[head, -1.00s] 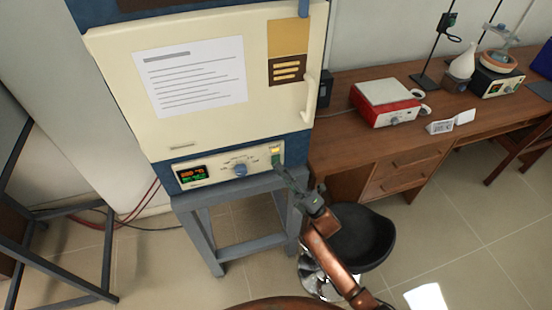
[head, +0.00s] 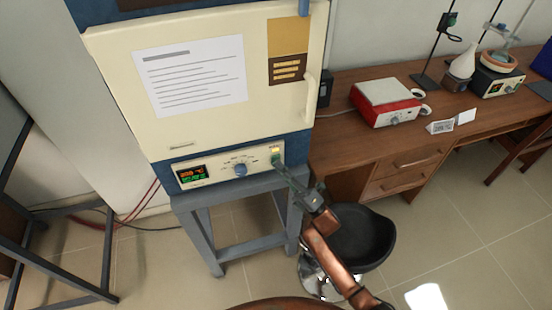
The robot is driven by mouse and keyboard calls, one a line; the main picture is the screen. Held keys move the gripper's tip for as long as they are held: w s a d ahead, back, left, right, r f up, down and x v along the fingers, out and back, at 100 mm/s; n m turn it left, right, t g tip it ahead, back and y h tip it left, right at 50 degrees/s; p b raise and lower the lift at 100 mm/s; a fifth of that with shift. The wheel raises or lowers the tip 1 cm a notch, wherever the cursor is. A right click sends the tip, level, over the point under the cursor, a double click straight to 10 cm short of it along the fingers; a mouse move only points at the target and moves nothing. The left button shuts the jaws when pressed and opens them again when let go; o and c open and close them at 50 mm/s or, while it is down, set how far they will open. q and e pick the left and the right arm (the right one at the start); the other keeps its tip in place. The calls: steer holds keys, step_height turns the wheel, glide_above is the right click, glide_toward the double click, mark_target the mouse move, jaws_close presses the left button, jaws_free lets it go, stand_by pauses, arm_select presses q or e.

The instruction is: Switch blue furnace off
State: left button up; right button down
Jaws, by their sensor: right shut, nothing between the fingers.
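The blue furnace (head: 299,147) with a cream door (head: 200,118) stands on a grey metal stand. Its control panel has a lit display (head: 193,174) with orange and green digits, a blue knob (head: 240,170) and a switch (head: 276,156) with a lit yellow part above a green part. My right gripper (head: 280,170) is shut and empty, its tips at the lower edge of the switch. Whether the tips touch the switch I cannot tell. My left gripper is not in view.
A grey stand (head: 247,246) carries the furnace. A black stool (head: 358,238) is beneath my right arm. A wooden desk (head: 345,141) on the right holds a red-and-white device (head: 388,103). A dark metal frame (head: 65,275) stands at the left.

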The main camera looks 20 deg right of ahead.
steer(key=shift+w, duration=0.45)
stand_by(0.7)
steer(key=shift+s, duration=0.15)
steer(key=shift+s, duration=0.6)
steer(key=s, duration=0.1)
steer(key=s+p, duration=0.1)
steer(key=s, duration=0.3)
steer(key=shift+d+f, duration=0.1)
steer(key=shift+f, duration=0.2)
stand_by(0.5)
